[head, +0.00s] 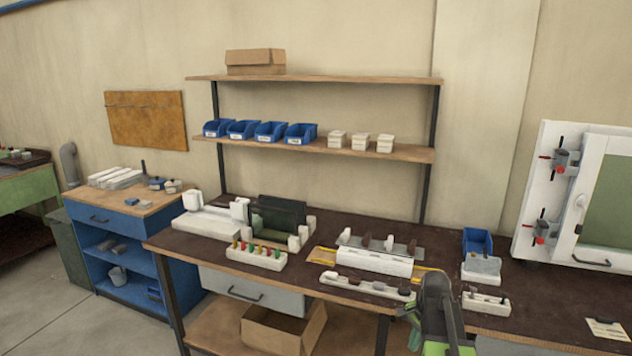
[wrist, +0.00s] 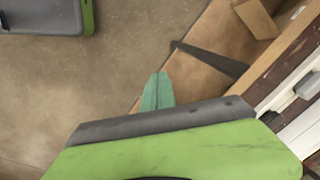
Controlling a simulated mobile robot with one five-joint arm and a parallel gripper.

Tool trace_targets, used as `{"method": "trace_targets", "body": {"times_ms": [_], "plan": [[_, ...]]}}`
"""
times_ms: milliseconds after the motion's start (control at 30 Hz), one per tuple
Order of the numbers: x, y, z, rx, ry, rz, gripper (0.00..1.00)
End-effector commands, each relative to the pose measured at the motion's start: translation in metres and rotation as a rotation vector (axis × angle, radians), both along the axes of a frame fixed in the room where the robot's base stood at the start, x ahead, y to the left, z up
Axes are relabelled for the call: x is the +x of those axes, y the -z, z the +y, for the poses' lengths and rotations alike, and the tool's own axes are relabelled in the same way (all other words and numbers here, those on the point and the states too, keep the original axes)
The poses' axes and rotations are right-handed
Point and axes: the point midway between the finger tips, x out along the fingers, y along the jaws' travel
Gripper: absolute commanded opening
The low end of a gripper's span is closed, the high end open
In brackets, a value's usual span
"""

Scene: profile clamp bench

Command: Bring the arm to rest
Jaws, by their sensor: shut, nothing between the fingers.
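My arm (head: 440,315) stands in front of the bench at the lower right of the head view, its dark grey and green links rising to about the bench's front edge. My gripper's fingers are not clear in the head view. In the wrist view my gripper (wrist: 158,88) shows its two teal fingers side by side, shut and empty. The fingers appear over the floor and the edge of the bench's lower shelf. I cannot tell their height or whether they touch anything.
The dark workbench (head: 328,235) carries a long white profile block (head: 374,262), small racks and a blue bin (head: 477,241). An open cardboard box (head: 283,328) sits on the lower shelf. A white cabinet (head: 560,200) stands at the right. Floor (head: 60,315) is clear at the left.

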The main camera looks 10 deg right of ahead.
Motion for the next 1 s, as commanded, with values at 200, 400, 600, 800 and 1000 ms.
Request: {"method": "trace_targets", "body": {"times_ms": [200,400,600,800,1000], "plan": [[-0.035,0.002,0.179,-0.077,-0.806,0.052,0.0],[-0.063,0.002,0.248,-0.108,-1.207,0.078,0.0],[-0.065,0.002,0.253,-0.109,-1.252,0.08,0.0],[-0.065,0.002,0.253,-0.11,-1.252,0.08,0.0],[-0.065,0.002,0.253,-0.11,-1.252,0.08,0.0]]}}
